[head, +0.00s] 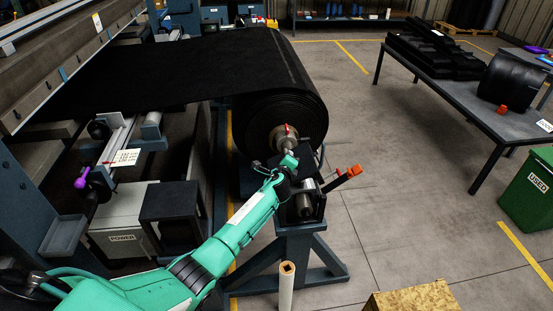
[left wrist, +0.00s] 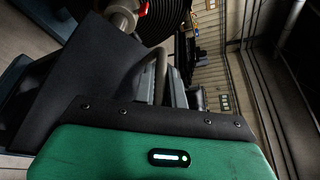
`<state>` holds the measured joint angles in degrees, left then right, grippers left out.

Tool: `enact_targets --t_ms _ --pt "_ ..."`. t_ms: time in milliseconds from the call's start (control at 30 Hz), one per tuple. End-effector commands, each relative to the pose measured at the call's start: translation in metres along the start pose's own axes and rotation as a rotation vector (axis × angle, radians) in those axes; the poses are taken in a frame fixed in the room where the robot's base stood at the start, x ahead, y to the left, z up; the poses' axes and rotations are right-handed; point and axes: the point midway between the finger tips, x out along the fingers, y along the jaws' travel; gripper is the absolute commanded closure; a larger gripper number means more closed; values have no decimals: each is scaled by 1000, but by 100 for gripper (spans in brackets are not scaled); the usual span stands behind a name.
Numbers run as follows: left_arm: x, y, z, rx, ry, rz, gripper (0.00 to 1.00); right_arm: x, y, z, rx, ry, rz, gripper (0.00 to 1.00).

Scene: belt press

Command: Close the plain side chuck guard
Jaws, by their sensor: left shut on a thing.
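The black chuck guard (head: 309,160) is a flat dark panel on the stand at the near end of the large black belt roll (head: 300,92). It stands tilted up, and bare metal of the chuck (head: 305,204) shows below it. In the left wrist view the guard panel (left wrist: 85,75) fills the left side, with a curved bar handle (left wrist: 161,68) beside it. My left gripper (head: 289,172) is at the guard's left edge, shut on the handle; its fingertips (left wrist: 158,88) are partly hidden. My right gripper is out of view.
An orange-tipped lever (head: 348,174) sticks out right of the chuck. A dark table (head: 450,110) and green bin (head: 528,195) are at right. The floor between is clear.

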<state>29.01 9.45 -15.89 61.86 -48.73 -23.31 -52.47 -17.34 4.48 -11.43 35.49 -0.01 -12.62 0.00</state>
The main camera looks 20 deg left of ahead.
Motion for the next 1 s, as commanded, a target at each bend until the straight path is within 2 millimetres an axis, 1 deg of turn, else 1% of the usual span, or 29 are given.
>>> enact_targets --t_ms 33,200,433,700,867,900,967,1000 --pt "4 -9 -4 39 0 10 100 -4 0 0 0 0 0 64" --pt "13 -11 -26 170 1 65 100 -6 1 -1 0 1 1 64" --pt "22 -10 -47 307 1 121 100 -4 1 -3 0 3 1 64" --pt "27 -7 -60 394 1 159 100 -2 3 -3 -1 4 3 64" --pt "27 -6 -61 397 1 161 100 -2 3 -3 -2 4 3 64" --pt "26 -6 -61 397 1 161 85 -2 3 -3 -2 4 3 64" --pt "26 -6 -61 397 2 161 74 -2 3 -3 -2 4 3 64" --pt "26 -6 -61 396 2 162 66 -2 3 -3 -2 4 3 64"
